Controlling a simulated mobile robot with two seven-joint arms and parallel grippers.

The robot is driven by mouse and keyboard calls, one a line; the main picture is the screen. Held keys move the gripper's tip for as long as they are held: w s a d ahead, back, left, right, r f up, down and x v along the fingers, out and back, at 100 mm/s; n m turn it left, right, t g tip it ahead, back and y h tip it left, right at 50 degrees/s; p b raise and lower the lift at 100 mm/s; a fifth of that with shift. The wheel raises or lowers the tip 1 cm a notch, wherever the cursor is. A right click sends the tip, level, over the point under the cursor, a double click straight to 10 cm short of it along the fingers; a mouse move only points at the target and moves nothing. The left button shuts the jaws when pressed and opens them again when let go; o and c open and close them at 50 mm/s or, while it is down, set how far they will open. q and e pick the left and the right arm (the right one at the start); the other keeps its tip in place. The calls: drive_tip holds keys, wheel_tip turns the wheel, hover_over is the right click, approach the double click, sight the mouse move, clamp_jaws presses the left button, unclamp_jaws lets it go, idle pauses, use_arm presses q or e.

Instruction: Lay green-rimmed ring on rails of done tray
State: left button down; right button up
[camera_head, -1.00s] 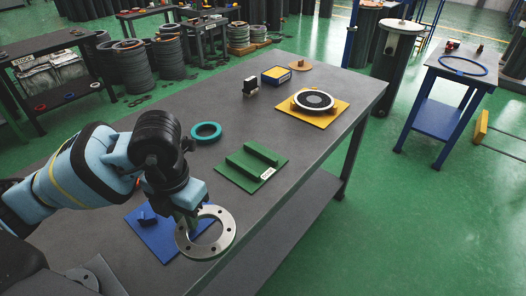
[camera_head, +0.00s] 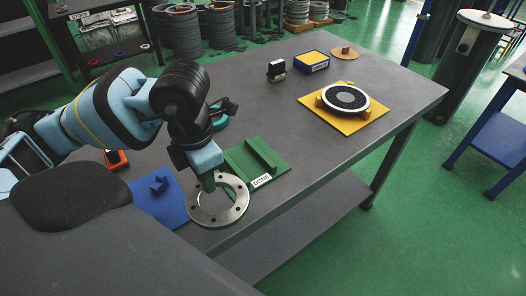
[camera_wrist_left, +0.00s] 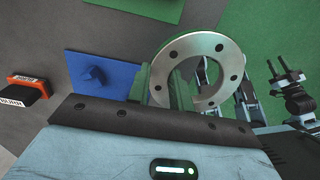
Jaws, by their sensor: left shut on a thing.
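My left gripper (camera_head: 209,184) is shut on the green-rimmed ring (camera_head: 238,212), a flat grey metal ring with bolt holes. It holds the ring by its far-left side, over the table's front edge. In the left wrist view the ring (camera_wrist_left: 236,58) shows a greenish outer edge, and the gripper (camera_wrist_left: 172,88) covers part of it. The green done tray (camera_head: 281,168), with two raised rails and a DONE label, lies just behind and right of the ring. The ring overlaps its near-left corner in the picture. My right gripper (camera_wrist_left: 283,70) seems to show small in the wrist view, its jaws unclear.
A blue mat (camera_head: 150,204) with a small blue block lies left of the ring. A teal ring (camera_head: 221,118) is partly hidden behind my arm. A yellow tray (camera_head: 372,112) holding a black-and-white disc stands further right. The tabletop between the trays is clear.

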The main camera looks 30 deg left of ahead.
use_arm(q)
drive_tip(key=shift+w+d+r, duration=0.1)
drive_tip(key=shift+w, duration=0.2)
use_arm(e)
drive_tip(key=shift+w+d, duration=0.2)
drive_tip(key=shift+w, duration=0.15)
use_arm(q)
drive_tip(key=shift+w, duration=0.1)
drive_tip(key=w+a, duration=0.1)
drive_tip(key=w, duration=0.3)
drive_tip(key=w+a+f, duration=0.1)
drive_tip(key=w+a, duration=0.1)
drive_tip(key=w, duration=0.3)
drive_tip(key=w+a, duration=0.1)
drive_tip(key=w, duration=0.4)
drive_tip(key=shift+w+a+f+p, duration=0.15)
drive_tip(key=shift+a+p, duration=0.05)
drive_tip(key=shift+p, duration=0.15)
use_arm(e)
drive_tip(key=shift+w+r, duration=0.2)
drive_tip(key=shift+r, duration=0.15)
